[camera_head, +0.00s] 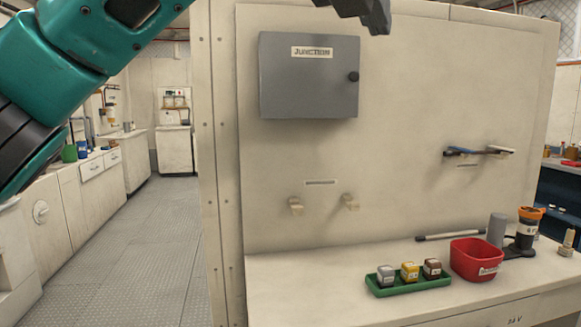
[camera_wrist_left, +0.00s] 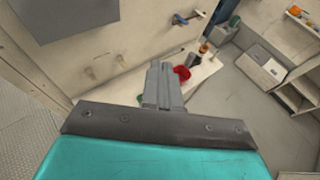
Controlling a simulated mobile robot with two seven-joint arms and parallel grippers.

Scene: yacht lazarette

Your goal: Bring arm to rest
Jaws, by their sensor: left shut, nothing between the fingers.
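My left arm (camera_head: 60,75) comes in from the upper left of the head view, teal and black. My left gripper (camera_head: 372,15) shows at the top edge, in front of the pale wall panel and above the grey junction box (camera_head: 309,77). In the left wrist view the gripper (camera_wrist_left: 161,66) has its two grey fingers together with nothing held. It is in free air, apart from the wall and counter. My right gripper is in neither view.
A pale counter (camera_head: 330,290) holds a green tray (camera_head: 410,287) with small jars, a red bin (camera_head: 477,260) and an orange-topped device (camera_head: 526,230). Two pegs (camera_head: 323,204) and a blue-handled tool (camera_head: 475,151) are on the wall. Open floor (camera_head: 150,250) lies at left.

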